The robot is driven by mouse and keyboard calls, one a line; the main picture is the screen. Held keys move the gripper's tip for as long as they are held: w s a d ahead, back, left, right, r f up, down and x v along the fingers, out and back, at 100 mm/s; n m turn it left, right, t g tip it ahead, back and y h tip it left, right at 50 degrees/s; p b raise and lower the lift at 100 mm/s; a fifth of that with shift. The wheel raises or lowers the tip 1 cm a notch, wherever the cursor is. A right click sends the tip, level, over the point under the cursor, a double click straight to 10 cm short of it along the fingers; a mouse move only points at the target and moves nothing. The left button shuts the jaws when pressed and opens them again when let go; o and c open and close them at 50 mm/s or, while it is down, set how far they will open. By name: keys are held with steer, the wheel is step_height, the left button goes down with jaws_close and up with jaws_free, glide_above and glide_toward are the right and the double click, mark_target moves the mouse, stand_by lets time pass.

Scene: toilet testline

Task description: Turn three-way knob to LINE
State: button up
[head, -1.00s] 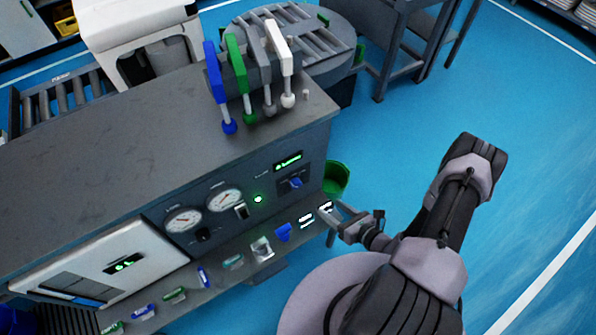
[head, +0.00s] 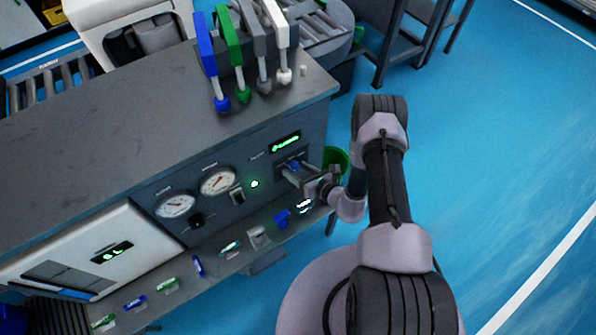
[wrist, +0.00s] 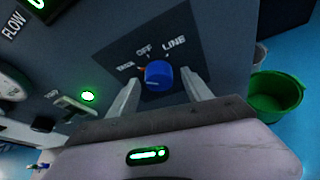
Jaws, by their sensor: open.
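The three-way knob is a blue round knob (wrist: 158,75) on a dark plate of the panel, with the labels TANK, OFF and LINE above it in the wrist view. Its exact pointing direction is hard to tell. In the head view the knob (head: 294,166) shows just above my gripper's fingers. My gripper (wrist: 160,92) is open, with one finger on each side of the knob. It holds nothing; I cannot tell whether either finger touches the knob. The head view shows my gripper (head: 287,175) in front of the panel's right end.
A green lit button (wrist: 88,96) and a switch (wrist: 72,106) lie left of the knob. A green bin (wrist: 275,97) stands at the right. Two gauges (head: 218,181) are further left. A ledge with several small items (head: 230,248) runs below the panel.

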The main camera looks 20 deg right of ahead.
jaws_close()
steer(key=shift+f, duration=0.1)
steer(key=m+y+b, duration=0.2)
steer(key=m+b, duration=0.1)
steer(key=shift+d+f, duration=0.1)
steer(key=shift+f, duration=0.1)
steer(key=m+y+b, duration=0.1)
steer(key=m+y, duration=0.1)
steer(key=m, duration=0.1)
steer(key=m+y, duration=0.1)
steer(key=m, duration=0.1)
steer(key=m+t, duration=0.1)
steer(key=m, duration=0.2)
steer(key=shift+f+t+y, duration=0.1)
steer(key=shift+t+y, duration=0.2)
steer(key=shift+y, duration=0.1)
steer(key=m+t, duration=0.1)
steer(key=m, duration=0.4)
steer(key=shift+m+t+y, duration=0.4)
